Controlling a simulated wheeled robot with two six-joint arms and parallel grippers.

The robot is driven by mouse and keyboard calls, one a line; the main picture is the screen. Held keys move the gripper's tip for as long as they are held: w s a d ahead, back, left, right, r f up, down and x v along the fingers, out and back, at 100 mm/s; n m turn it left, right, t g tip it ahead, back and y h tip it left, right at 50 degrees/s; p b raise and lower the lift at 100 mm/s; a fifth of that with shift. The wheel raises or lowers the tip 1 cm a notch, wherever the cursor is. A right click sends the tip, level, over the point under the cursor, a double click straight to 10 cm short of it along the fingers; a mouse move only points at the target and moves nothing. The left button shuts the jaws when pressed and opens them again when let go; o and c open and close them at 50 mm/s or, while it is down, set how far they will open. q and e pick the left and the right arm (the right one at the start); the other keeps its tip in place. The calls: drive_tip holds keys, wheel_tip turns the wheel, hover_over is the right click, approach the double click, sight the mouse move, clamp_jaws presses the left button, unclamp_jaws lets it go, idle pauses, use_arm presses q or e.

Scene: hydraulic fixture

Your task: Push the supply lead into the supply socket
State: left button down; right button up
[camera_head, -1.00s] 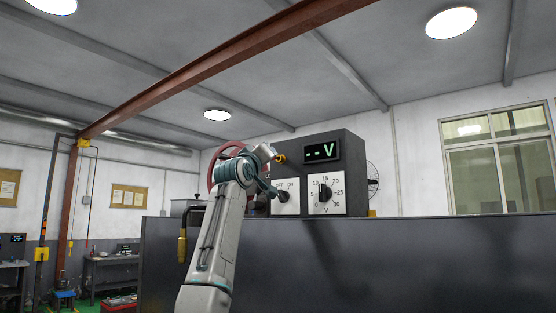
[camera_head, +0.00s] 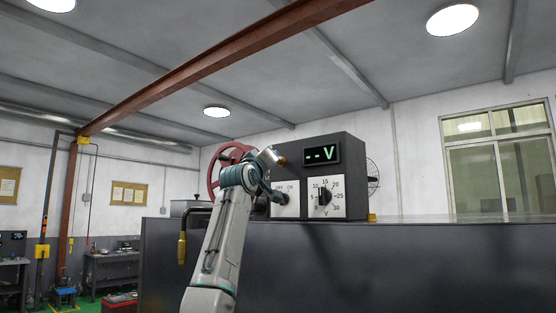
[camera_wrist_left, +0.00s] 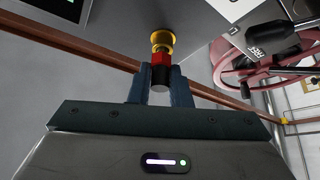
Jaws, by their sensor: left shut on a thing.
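My left gripper (camera_wrist_left: 160,80) is shut on the supply lead's plug (camera_wrist_left: 160,60), which shows a black body and a red part between the fingers. A yellow ring (camera_wrist_left: 162,38), which looks like the supply socket, lies directly ahead of the red part against the grey box. The plug looks lined up with the ring; I cannot tell whether it touches or is inside it. In the head view my left gripper (camera_head: 272,160) is at the left side of the dark supply box (camera_head: 347,150), and the arm hides much of that side. My right gripper is not in view.
The box front carries a "-- V" display (camera_head: 322,151), an OFF/ON switch (camera_head: 281,198) and a voltage dial (camera_head: 325,195). A red handwheel (camera_head: 216,165) stands behind my arm. A grey bench (camera_head: 400,265) runs across the front.

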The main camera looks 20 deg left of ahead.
use_arm(q)
drive_tip(key=shift+w+d+p, duration=0.1)
drive_tip(key=shift+w+p, duration=0.25)
drive_tip(key=shift+p, duration=0.1)
idle(0.9)
drive_tip(key=c, duration=1.3)
unclamp_jaws()
drive_tip(key=shift+w, duration=0.1)
drive_tip(key=shift+o, duration=0.2)
drive_tip(key=b+v, duration=0.8)
drive_tip(key=v, duration=0.3)
drive_tip(key=shift+w, duration=0.1)
